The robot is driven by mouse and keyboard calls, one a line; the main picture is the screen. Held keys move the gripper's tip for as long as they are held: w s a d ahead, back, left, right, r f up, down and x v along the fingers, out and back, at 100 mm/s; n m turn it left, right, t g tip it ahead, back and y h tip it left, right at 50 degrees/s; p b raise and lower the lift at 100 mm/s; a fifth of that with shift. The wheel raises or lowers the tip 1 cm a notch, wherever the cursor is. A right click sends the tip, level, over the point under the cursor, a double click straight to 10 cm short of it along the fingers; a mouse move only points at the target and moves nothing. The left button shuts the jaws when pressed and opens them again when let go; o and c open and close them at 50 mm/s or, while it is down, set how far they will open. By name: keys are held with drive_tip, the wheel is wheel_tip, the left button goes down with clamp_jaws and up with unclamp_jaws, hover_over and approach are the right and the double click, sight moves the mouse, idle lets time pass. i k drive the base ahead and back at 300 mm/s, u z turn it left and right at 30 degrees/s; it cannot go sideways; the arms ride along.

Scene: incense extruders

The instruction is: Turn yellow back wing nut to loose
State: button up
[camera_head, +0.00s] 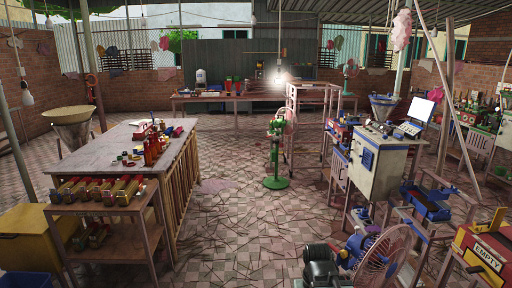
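No wing nut can be made out at this size. Extruder machines stand on the right. A white cabinet machine with blue parts and a funnel hopper (384,106) on top is at centre right. A red and blue machine (345,130) stands just left of it. A red machine with a yellow "EMPTY" sign (487,256) is at the lower right, cut off by the frame edge. Further machines (490,120) line the right wall. Which of these carries the yellow back wing nut cannot be told. My gripper is not in view.
A wooden table (115,152) with bottles stands left, with a lower bench of coloured blocks (100,190) before it. A green fan (275,150) stands mid-floor. The tiled floor between is open, strewn with thin sticks.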

sight(476, 228)
drive_tip(key=z, duration=1.75)
drive_tip(key=i, duration=0.85)
drive_tip(key=u, duration=0.35)
